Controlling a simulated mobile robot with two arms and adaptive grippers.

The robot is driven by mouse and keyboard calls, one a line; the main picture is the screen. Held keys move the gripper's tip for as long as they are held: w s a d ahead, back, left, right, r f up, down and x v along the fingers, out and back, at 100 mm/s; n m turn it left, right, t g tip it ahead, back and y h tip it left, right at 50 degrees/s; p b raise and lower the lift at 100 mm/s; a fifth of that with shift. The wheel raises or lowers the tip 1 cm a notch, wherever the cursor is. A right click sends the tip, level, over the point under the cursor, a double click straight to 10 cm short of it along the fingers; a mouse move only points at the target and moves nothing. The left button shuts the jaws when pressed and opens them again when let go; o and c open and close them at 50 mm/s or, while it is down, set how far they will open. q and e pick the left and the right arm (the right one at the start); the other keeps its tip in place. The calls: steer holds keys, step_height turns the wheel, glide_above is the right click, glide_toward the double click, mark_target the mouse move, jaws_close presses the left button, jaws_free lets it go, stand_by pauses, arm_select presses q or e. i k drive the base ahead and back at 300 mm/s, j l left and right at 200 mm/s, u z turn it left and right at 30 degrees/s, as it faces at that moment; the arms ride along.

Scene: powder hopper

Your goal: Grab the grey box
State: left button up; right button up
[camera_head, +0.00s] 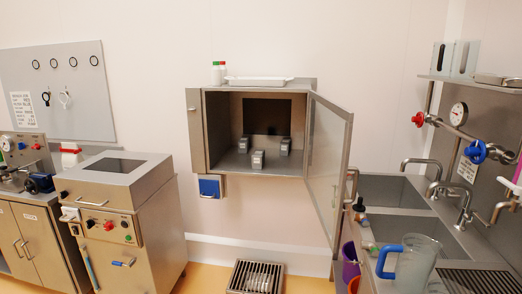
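Three small grey boxes stand inside an open steel wall cabinet (214,140). One grey box (258,160) is in front near the middle. Another grey box (243,145) is behind it to the left, and a third grey box (285,146) is to the right. They stand apart on the cabinet floor. Neither of my grippers shows in the head view.
The cabinet's glazed door (328,160) swings out to the right. Bottles and a white tray (259,81) sit on top. A steel machine (120,200) stands left; a sink counter (395,215) with a blue-handled jug (412,262) stands right. Floor between is clear except a grate (256,277).

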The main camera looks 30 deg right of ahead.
mark_target(258, 158)
steer(key=i+z, duration=0.2)
steer(key=z, duration=0.25)
steer(key=i+z, duration=0.2)
steer(key=z, duration=0.3)
steer(key=i+j+z, duration=0.1)
steer(key=z, duration=0.35)
steer(key=i, duration=0.05)
